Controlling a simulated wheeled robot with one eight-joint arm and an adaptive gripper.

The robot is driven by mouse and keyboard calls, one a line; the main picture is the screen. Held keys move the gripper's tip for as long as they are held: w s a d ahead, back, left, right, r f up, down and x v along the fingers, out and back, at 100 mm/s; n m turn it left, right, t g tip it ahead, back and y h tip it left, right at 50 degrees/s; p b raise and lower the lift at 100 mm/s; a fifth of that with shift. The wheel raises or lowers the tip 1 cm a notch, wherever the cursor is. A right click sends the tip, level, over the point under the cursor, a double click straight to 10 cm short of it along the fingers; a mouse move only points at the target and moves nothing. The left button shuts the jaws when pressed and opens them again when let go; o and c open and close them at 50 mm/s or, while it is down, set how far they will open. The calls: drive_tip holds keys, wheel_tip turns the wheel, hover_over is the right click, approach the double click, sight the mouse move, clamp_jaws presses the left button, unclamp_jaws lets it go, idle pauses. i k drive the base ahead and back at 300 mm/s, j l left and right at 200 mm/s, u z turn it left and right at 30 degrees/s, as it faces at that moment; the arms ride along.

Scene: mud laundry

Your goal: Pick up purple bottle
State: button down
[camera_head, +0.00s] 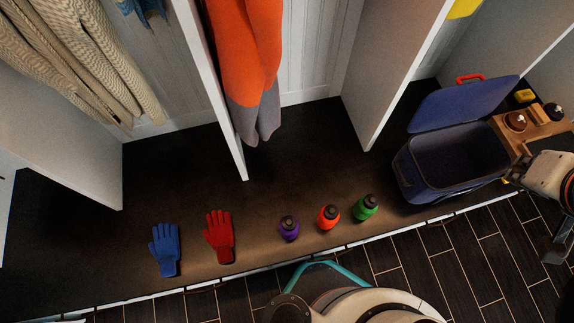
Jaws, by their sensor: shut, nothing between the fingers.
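The purple bottle (289,230) stands upright on the dark bench near its front edge. It has a black cap and is the leftmost of a row of three bottles. My gripper (555,257) is at the far right edge of the view, partly cut off, over the floor side of the bench. It is shut and empty, well to the right of the purple bottle and apart from it.
An orange bottle (328,218) and a green bottle (366,208) stand right of the purple one. A red glove (219,237) and a blue glove (165,250) lie to its left. An open blue cooler (424,186) sits at right. White dividers (213,95) rise behind.

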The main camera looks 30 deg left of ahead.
sight(288, 225)
drive_tip(key=u, duration=0.4)
drive_tip(key=k+j+u, duration=0.1)
drive_tip(key=u, duration=0.3)
drive_tip(key=j+u, duration=0.1)
drive_tip(key=u, duration=0.25)
drive_tip(key=k+j+u, duration=0.1)
drive_tip(key=u, duration=0.3)
drive_tip(key=j, duration=0.1)
drive_tip(key=k+u, duration=0.05)
